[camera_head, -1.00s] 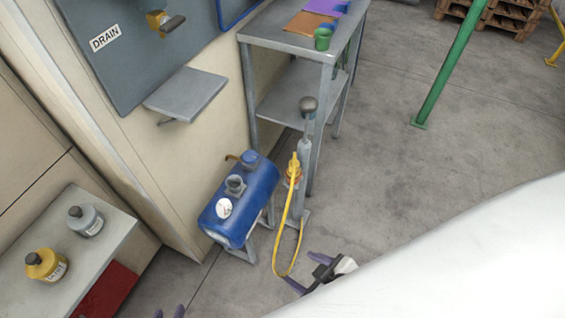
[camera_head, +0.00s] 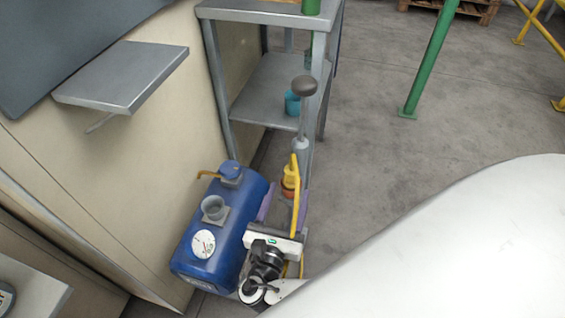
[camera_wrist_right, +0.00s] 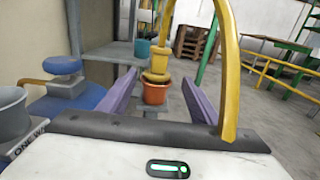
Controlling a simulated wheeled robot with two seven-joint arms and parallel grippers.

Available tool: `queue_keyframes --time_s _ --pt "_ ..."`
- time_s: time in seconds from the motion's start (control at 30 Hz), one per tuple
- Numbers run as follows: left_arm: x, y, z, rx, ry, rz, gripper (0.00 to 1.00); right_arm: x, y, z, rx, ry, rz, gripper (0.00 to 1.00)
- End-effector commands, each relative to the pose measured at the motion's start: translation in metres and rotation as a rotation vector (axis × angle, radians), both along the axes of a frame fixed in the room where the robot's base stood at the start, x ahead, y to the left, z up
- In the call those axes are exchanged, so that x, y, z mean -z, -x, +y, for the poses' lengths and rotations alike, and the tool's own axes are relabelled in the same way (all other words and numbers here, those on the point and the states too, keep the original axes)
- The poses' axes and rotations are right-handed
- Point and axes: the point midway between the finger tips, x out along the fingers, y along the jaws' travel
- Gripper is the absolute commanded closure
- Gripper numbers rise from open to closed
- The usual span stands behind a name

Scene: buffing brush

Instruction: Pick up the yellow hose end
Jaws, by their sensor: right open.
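The yellow hose end (camera_head: 289,176) stands upright in an orange cup-like holder (camera_head: 288,193) beside the pump with a dark round knob (camera_head: 304,86). In the right wrist view the hose end (camera_wrist_right: 158,62) is straight ahead, above the orange holder (camera_wrist_right: 155,94). The yellow hose (camera_wrist_right: 232,70) arches up from it and comes down on the right, close in front of the gripper. My right gripper (camera_head: 285,205) is open and empty, its purple fingers pointing at the hose end from the near side; in the wrist view the fingertips (camera_wrist_right: 160,78) are short of it. My left gripper is out of view.
A blue tank (camera_head: 228,230) with a gauge and a grey filler neck stands close on the left of my right gripper. A grey shelf table (camera_head: 268,88) is behind the pump. Open floor (camera_head: 375,160) lies to the right.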

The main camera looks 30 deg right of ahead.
Motion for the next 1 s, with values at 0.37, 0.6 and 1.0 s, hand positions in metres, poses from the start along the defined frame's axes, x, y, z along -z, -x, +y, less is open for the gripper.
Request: queue_keyframes --time_s 0.37,0.6,1.0 --pt "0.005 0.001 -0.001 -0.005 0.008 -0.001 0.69 0.000 -0.032 -0.035 0.001 -0.002 -0.002 0.42" --pt "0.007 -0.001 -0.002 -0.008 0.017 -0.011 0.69 -0.006 -0.055 -0.052 0.002 -0.002 -0.004 0.42" --pt "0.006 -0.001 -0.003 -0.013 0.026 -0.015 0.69 -0.006 -0.069 -0.069 0.000 -0.004 0.002 0.45"
